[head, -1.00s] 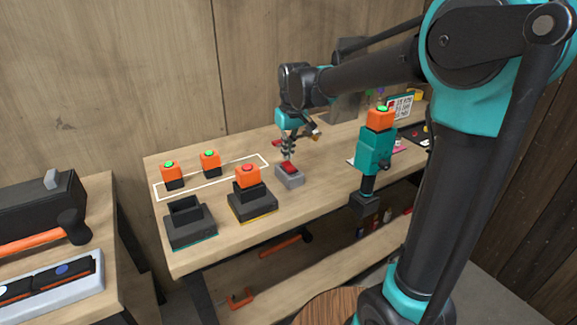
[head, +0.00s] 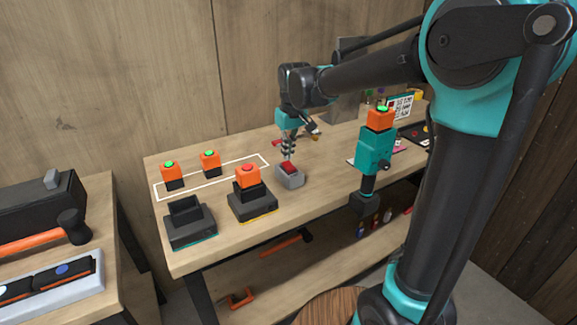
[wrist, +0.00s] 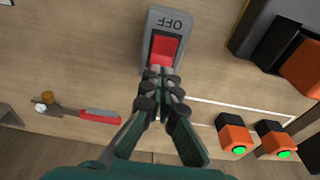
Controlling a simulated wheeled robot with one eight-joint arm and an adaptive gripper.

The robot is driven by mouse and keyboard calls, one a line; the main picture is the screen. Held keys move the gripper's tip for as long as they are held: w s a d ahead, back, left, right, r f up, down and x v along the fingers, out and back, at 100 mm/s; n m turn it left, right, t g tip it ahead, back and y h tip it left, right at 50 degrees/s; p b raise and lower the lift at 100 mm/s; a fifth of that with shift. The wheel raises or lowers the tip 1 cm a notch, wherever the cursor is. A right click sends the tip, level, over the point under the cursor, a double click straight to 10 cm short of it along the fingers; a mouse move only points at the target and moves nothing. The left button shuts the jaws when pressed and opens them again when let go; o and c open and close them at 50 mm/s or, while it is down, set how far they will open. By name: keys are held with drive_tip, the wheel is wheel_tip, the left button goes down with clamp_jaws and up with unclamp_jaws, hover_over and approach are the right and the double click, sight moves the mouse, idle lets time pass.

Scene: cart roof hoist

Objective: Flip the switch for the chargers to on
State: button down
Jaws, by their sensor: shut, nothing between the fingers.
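The charger switch is a grey box (head: 290,179) with a red rocker (head: 288,168), on the workbench right of the chargers. In the wrist view the fingertips (wrist: 162,73) hide that end. I cannot tell whether they touch. One charger (head: 190,229) is empty. The other charger (head: 253,207) holds an orange battery (head: 247,178) with a red light.
Two orange batteries (head: 171,173) (head: 210,160) with green lights stand in a white outlined area. A teal power tool (head: 375,150) with an orange battery stands to the right. A red-handled tool (wrist: 98,115) lies near the gripper. Bench space before the switch is clear.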

sight(289, 166)
drive_tip(key=shift+w+a+f, duration=0.1)
drive_tip(key=shift+w+f, duration=0.05)
drive_tip(key=shift+f, duration=1)
idle(0.8)
drive_tip(key=shift+s+d+r, duration=0.1)
drive_tip(key=shift+s+r, duration=0.05)
drive_tip(key=shift+r, duration=1)
drive_tip(key=shift+s+d+r, duration=0.1)
drive_tip(key=shift+s+r, duration=0.05)
drive_tip(key=shift+r, duration=1)
drive_tip(key=shift+s+d+r, duration=0.1)
drive_tip(key=shift+s+r, duration=0.05)
drive_tip(key=shift+r, duration=1)
